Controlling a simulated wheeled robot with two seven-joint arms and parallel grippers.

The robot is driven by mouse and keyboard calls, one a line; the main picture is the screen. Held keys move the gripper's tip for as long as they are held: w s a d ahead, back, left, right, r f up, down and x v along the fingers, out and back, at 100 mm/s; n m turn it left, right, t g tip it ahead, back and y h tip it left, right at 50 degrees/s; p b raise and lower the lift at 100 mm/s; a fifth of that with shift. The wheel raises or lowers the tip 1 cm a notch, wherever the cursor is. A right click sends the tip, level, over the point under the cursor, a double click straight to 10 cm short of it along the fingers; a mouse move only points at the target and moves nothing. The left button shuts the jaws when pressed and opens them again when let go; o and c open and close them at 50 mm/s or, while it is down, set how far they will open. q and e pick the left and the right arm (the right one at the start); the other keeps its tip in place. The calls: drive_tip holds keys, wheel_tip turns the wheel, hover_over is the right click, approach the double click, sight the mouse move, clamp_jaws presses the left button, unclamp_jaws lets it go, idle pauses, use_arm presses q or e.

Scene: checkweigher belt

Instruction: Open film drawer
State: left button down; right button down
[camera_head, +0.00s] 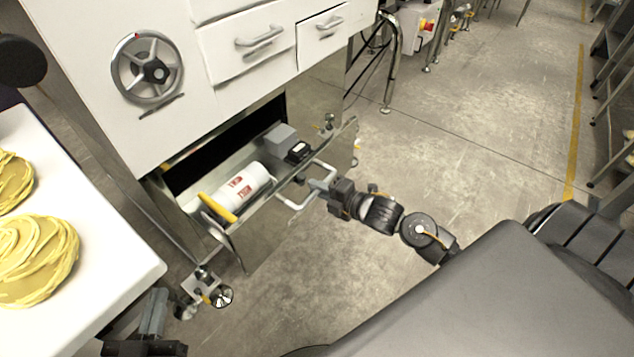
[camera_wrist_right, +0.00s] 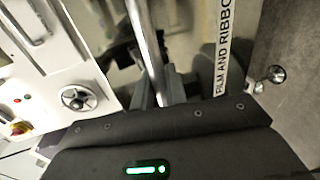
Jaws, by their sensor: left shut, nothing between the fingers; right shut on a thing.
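The film drawer (camera_head: 262,238) is pulled out from the lower part of the white cabinet, its inside showing in the head view. It holds a white roll with red labels (camera_head: 240,188), a yellow item (camera_head: 217,208), a grey box (camera_head: 280,140) and a small black item (camera_head: 298,152). My right gripper (camera_head: 316,187) is shut on the drawer's bar handle (camera_head: 291,204). In the right wrist view the handle bar (camera_wrist_right: 148,50) runs between the fingers, beside a "FILM AND RIBBON" label (camera_wrist_right: 222,60). My left gripper (camera_head: 157,300) is shut and empty at lower left, apart from the drawer.
The white cabinet (camera_head: 190,60) has a handwheel (camera_head: 147,70) and two closed upper drawers (camera_head: 250,45) (camera_head: 322,32). A white table (camera_head: 110,250) with yellow coiled items (camera_head: 35,255) stands at left. The floor (camera_head: 480,130) to the right is clear.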

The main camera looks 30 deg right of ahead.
use_arm(q)
drive_tip(key=shift+a+f, duration=0.1)
drive_tip(key=shift+f, duration=0.05)
use_arm(e)
drive_tip(key=shift+s+d, duration=0.15)
drive_tip(key=c, duration=1.5)
unclamp_jaws()
drive_tip(key=shift+o, duration=0.2)
